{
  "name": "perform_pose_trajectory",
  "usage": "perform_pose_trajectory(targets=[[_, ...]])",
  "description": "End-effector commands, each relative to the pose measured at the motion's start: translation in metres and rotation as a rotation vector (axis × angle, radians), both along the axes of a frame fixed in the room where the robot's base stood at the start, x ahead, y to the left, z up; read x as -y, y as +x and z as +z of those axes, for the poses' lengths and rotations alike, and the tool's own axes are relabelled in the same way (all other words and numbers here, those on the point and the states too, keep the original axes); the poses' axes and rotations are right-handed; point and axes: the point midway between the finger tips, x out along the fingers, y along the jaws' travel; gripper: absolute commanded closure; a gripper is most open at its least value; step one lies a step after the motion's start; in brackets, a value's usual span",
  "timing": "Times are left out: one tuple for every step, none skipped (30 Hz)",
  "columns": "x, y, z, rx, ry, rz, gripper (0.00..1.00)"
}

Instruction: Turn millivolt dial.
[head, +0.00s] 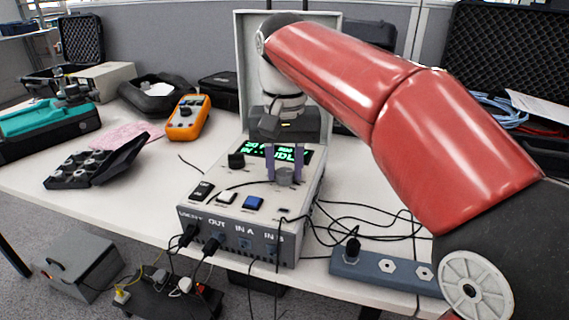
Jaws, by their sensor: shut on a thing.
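A grey instrument box (219,212) stands on the white table with a green lit display (255,151) on its sloped top. A black knob (236,160) sits at the left of the display. A grey round dial (286,176) sits on the right side of the panel. My gripper (285,170) points down from above, with its two purple-grey fingers closed on the grey dial, one at each side. The gripper body hides part of the display. I cannot read a label naming the millivolt dial.
A blue button (253,203) and switches are in front of the dial. Cables run from the front sockets. A blue-grey power strip (385,271) lies at right. An orange multimeter (188,117) and black tray (97,163) are at left. An open case lid (241,60) rises behind.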

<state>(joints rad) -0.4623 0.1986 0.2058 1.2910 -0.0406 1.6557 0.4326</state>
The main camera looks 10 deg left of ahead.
Motion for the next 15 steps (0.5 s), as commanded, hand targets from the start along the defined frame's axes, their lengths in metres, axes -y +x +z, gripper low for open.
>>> perform_pose_trajectory(targets=[[0.0000,-0.0001,-0.0002,0.000,0.000,-0.025,0.91],[0.0000,-0.0001,-0.0002,-0.001,0.000,-0.040,0.91],[0.0001,-0.0001,-0.0002,-0.001,0.000,-0.059,0.91],[0.0001,0.0000,-0.0002,-0.001,0.000,-0.072,0.91],[0.0001,0.0000,-0.0002,-0.001,0.000,-0.084,0.91],[0.0001,0.0000,-0.0002,-0.001,0.000,-0.097,0.91],[0.0001,0.0000,-0.0002,-0.001,0.000,-0.107,0.91],[0.0001,-0.0001,-0.0002,-0.001,0.000,-0.115,0.91],[0.0001,-0.0001,-0.0002,-0.001,0.000,-0.124,0.91],[0.0001,-0.0001,-0.0003,-0.001,0.000,-0.130,0.91],[0.0000,-0.0001,-0.0003,-0.001,0.000,-0.135,0.91],[0.0000,-0.0001,-0.0003,-0.001,0.000,-0.141,0.91],[0.0000,-0.0001,-0.0003,-0.001,0.000,-0.144,0.91],[0.0000,-0.0001,-0.0003,-0.001,0.000,-0.146,0.91],[0.0000,-0.0001,-0.0003,-0.001,0.000,-0.149,0.91]])
